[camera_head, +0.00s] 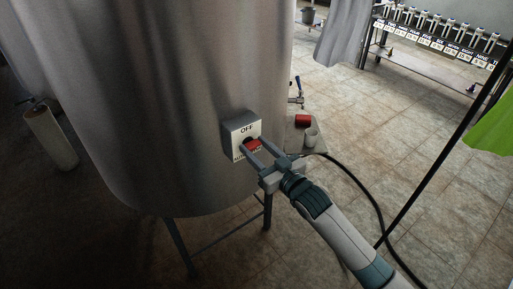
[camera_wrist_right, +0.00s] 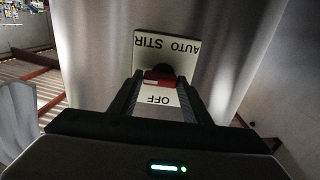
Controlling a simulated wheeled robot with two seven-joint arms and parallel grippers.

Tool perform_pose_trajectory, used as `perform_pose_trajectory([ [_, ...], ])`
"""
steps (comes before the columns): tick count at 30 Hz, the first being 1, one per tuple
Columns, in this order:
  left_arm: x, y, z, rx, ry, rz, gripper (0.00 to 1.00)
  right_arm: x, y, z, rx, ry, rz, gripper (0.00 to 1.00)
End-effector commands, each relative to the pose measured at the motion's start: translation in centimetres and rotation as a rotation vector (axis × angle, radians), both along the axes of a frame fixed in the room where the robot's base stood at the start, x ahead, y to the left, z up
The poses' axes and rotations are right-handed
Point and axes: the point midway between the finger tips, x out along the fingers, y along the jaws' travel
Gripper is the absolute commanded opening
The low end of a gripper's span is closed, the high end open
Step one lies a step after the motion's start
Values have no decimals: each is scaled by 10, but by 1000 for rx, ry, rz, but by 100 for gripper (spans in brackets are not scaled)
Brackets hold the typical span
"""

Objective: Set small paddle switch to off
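The small paddle switch is a red paddle (camera_head: 252,143) on a grey box (camera_head: 233,138) fixed to the side of the big metal tank (camera_head: 150,100). The box face reads OFF at the top, with partly hidden lettering below. In the right wrist view the red paddle (camera_wrist_right: 158,77) shows between AUTO STIR and OFF, both upside down. My right gripper (camera_head: 250,146) is at the box, with one finger on each side of the paddle. The fingers (camera_wrist_right: 160,82) stand apart, with small gaps beside the paddle. The paddle's tilt is hard to tell. My left gripper is not in view.
A black hose (camera_head: 365,195) runs over the tiled floor beside my right arm. The tank's legs (camera_head: 178,246) stand below. Open floor lies to the right.

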Motion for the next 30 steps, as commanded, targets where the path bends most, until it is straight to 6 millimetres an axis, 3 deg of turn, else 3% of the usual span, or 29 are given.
perform_pose_trajectory([
  [1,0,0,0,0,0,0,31,0,0,0,0,0,0,31],
  [3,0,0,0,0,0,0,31,0,0,0,0,0,0,18],
  [17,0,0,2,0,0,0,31,0,0,0,-51,-36,0,18],
  [30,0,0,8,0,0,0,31,-1,1,1,-302,-210,1,18],
])
